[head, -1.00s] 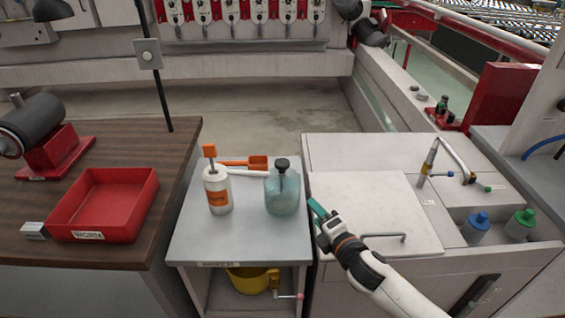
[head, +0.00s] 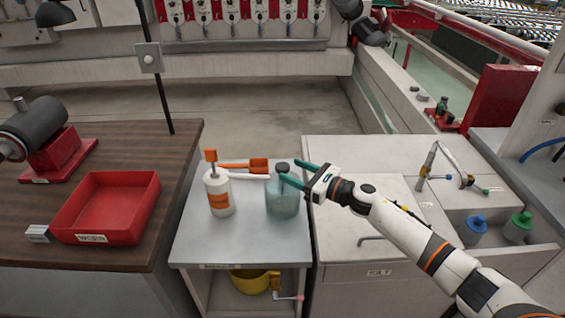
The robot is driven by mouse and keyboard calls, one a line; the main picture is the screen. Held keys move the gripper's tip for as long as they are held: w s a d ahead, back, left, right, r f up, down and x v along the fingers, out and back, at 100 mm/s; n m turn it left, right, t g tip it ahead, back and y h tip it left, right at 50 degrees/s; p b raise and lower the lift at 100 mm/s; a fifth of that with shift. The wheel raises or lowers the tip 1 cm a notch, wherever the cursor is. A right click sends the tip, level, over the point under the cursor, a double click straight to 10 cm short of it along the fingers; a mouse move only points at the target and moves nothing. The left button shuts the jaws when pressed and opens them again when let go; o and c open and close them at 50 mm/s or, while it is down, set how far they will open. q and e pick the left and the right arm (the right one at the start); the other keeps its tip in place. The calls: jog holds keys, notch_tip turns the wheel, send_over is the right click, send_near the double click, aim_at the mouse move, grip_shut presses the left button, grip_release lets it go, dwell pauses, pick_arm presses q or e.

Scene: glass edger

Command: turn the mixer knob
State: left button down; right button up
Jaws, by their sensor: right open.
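A translucent teal jar (head: 283,203) with a dark round knob (head: 282,167) on top stands on the small grey cart (head: 245,247); no label marks this as the mixer knob. My right gripper (head: 291,170) reaches in from the right, its teal fingers open and apart on the near right side of the jar's top. The fingers overlap the jar's neck in the picture; I cannot tell whether they touch it. My left gripper is not in view.
A yellow pot (head: 249,281) is on the cart's lower shelf. A red tray (head: 108,205) is on the wooden bench. Blue and green bottles (head: 518,226) sit right.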

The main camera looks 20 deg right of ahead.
aim_at(289, 169)
jog(key=shift+p+x, duration=0.3)
jog(key=shift+x, duration=1.95)
jog(key=shift+c, duration=0.2)
jog(key=c, duration=0.9)
